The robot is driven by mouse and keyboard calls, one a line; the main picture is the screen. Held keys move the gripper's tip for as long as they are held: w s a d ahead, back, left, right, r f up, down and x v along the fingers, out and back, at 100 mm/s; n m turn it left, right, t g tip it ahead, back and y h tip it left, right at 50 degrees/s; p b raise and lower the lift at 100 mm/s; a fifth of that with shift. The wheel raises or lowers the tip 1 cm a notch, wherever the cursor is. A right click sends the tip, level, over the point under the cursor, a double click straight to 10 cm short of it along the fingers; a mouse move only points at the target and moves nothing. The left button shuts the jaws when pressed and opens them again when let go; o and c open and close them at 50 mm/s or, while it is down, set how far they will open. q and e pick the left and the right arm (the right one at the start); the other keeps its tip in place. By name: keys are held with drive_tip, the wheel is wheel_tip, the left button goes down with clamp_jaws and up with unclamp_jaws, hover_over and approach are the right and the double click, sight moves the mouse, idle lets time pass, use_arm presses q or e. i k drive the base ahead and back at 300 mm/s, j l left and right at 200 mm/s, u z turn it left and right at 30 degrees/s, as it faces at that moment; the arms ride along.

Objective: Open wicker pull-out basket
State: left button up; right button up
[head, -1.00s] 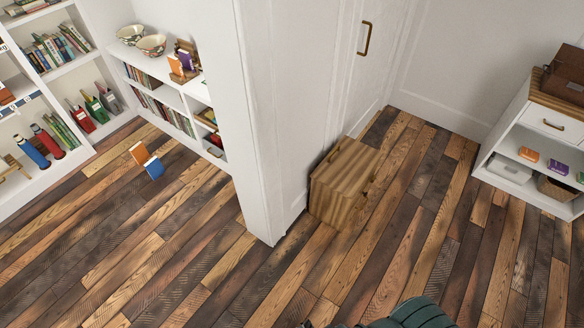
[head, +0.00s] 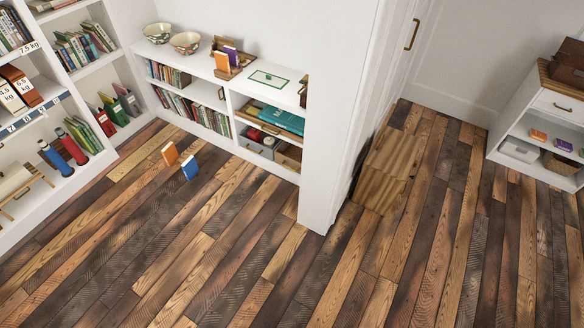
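A brown woven-looking basket (head: 563,163) sits on the lower shelf of the white cabinet at the right edge of the head view. Only part of its front and rim shows, and it is small in the picture. A brown bin (head: 288,156) with a small front handle sits low in the white bookcase beside the wall end; I cannot tell whether it is wicker. It appears pushed in. Neither of my grippers is in view.
A wooden chest (head: 385,172) stands on the floor against the white wall. Two small upright items, one orange (head: 170,154) and one blue (head: 190,168), stand on the floor at left. A grey bin (head: 258,142) is beside the brown bin. The plank floor in front is clear.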

sight(290, 156)
drive_tip(key=j+z, duration=0.1)
drive_tip(key=z, duration=0.85)
drive_tip(key=i+j+z, duration=0.25)
drive_tip(key=j+z, duration=0.15)
drive_tip(key=j, duration=0.15)
drive_tip(key=i+j+z, duration=0.15)
drive_tip(key=j+z, duration=0.25)
drive_tip(key=j, duration=0.2)
drive_tip(key=j+z, duration=0.4)
drive_tip(key=j, duration=0.25)
drive_tip(key=j+z, duration=0.4)
drive_tip(key=j, duration=0.3)
